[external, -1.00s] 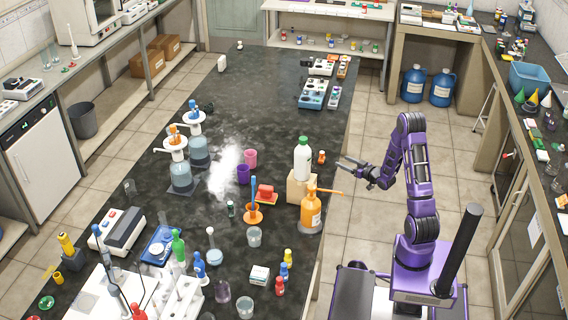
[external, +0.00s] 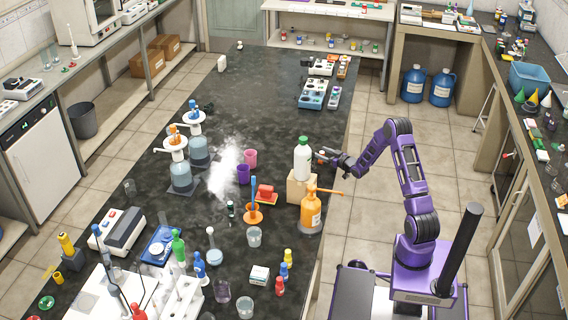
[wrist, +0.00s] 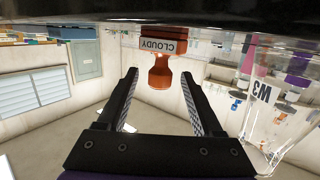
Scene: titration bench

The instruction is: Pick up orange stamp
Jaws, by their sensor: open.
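The orange stamp (wrist: 159,72) shows upside down in the wrist view, with a pale label reading CLOUDY on its wider part. Its knob points into the gap between the fingers. My gripper (wrist: 159,76) is open, one finger to each side of the stamp. The fingertips are level with the knob or just short of it; I cannot tell whether they touch it. In the external view my gripper (external: 325,156) is at the bench's right edge, level with the bench top, and it partly hides the stamp (external: 320,161).
A white bottle with a green cap (external: 302,160) stands on a tan block (external: 298,188) just left of my gripper. An orange pump bottle (external: 311,212) stands nearer the camera. A clear container marked M3 (wrist: 262,115) is close on the right in the wrist view.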

